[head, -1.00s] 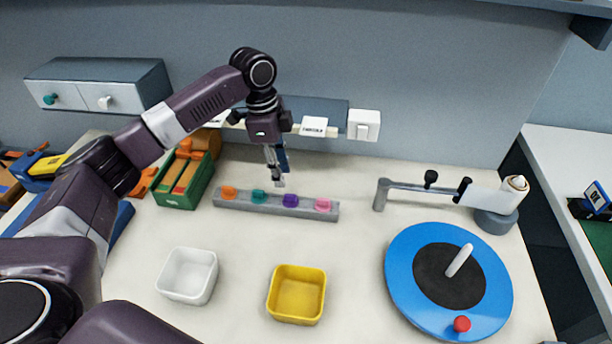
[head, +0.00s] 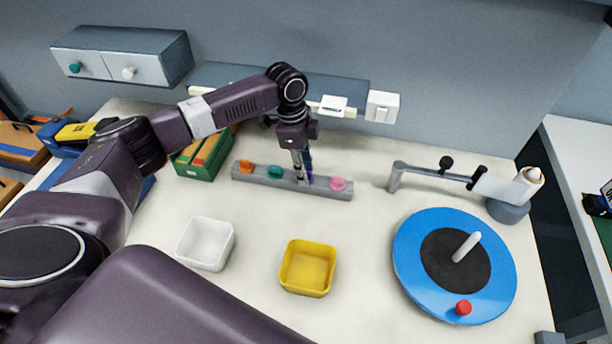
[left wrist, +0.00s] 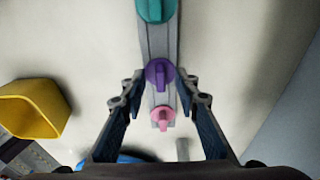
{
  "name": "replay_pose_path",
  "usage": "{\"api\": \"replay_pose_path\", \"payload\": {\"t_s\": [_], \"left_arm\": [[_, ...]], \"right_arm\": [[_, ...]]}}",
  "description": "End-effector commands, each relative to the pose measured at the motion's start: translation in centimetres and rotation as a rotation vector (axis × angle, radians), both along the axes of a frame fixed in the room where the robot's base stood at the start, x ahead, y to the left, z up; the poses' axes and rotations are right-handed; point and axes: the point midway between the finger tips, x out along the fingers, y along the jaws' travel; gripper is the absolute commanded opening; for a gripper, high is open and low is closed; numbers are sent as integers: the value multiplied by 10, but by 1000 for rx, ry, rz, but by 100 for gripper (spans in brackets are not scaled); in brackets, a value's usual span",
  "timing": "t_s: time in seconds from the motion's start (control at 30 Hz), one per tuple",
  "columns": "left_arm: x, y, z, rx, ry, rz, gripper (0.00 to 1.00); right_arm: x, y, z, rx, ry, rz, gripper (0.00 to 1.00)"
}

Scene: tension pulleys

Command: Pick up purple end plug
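The purple end plug (left wrist: 160,73) sits on the grey rail (head: 258,179) between the teal plug (head: 275,172) and the pink plug (head: 338,184). In the head view my left gripper (head: 303,180) points down over the purple plug and mostly hides it. In the left wrist view the left gripper (left wrist: 160,90) is open, with one finger on each side of the purple plug. A gap shows between each finger and the plug. An orange plug (head: 246,166) is at the rail's left end. My right gripper is not in view.
A white bin (head: 206,244) and a yellow bin (head: 308,268) stand in front of the rail. A blue turntable (head: 410,262) and a grey-and-white arm fixture (head: 430,173) are at the right. A green box (head: 208,168) stands behind the rail's left end.

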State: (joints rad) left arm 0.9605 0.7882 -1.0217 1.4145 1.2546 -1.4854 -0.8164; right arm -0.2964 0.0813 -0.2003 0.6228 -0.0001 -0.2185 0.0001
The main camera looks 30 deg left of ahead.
Motion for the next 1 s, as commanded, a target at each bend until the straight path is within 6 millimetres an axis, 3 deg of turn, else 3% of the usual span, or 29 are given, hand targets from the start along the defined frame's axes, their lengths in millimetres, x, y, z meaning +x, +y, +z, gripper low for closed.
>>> {"api": "replay_pose_path", "payload": {"t_s": [0.03, 0.27, 0.73, 0.87, 1.0], "left_arm": [[0, 0, 0, 0, 0, 0, 25], [0, 0, 1, 0, 0, 0, 0], [1, 0, 8, -1, -2, 1, 0], [2, 0, 23, -2, -5, 0, 0], [2, -1, 51, -1, -7, -1, 0]], "right_arm": [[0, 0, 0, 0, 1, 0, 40], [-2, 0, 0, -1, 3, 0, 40], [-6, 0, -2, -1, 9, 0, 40], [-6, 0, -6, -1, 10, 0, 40], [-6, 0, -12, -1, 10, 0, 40]]}}
